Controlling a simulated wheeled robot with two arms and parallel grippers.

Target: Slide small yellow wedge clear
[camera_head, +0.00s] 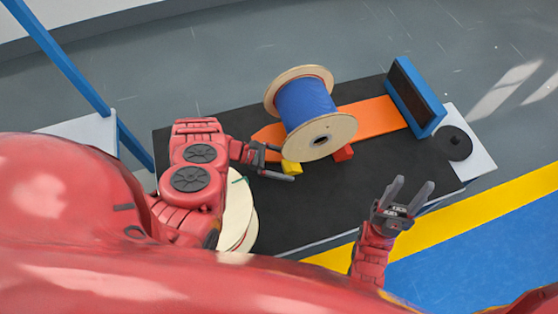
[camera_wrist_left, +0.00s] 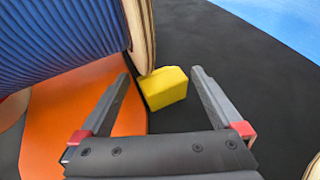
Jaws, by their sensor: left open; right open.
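The small yellow wedge (camera_head: 291,168) lies on the black mat beside the near flange of the cable spool (camera_head: 305,105). My left gripper (camera_head: 286,163) is open, with its fingers pointing at the wedge. In the left wrist view the wedge (camera_wrist_left: 164,88) sits between and just beyond the open fingertips (camera_wrist_left: 160,75), close to the wooden flange (camera_wrist_left: 140,35). Whether wedge and flange touch is hard to tell. A red wedge (camera_head: 343,153) sits farther right by the same flange. My right gripper (camera_head: 408,190) is open and empty, away from the spool at the right.
An orange strip (camera_head: 375,117) runs under the blue-wound spool. A blue frame with a dark panel (camera_head: 415,95) and a black disc (camera_head: 453,143) stand at the right end. Another pale reel (camera_head: 238,215) lies near my left arm. The mat's front middle is clear.

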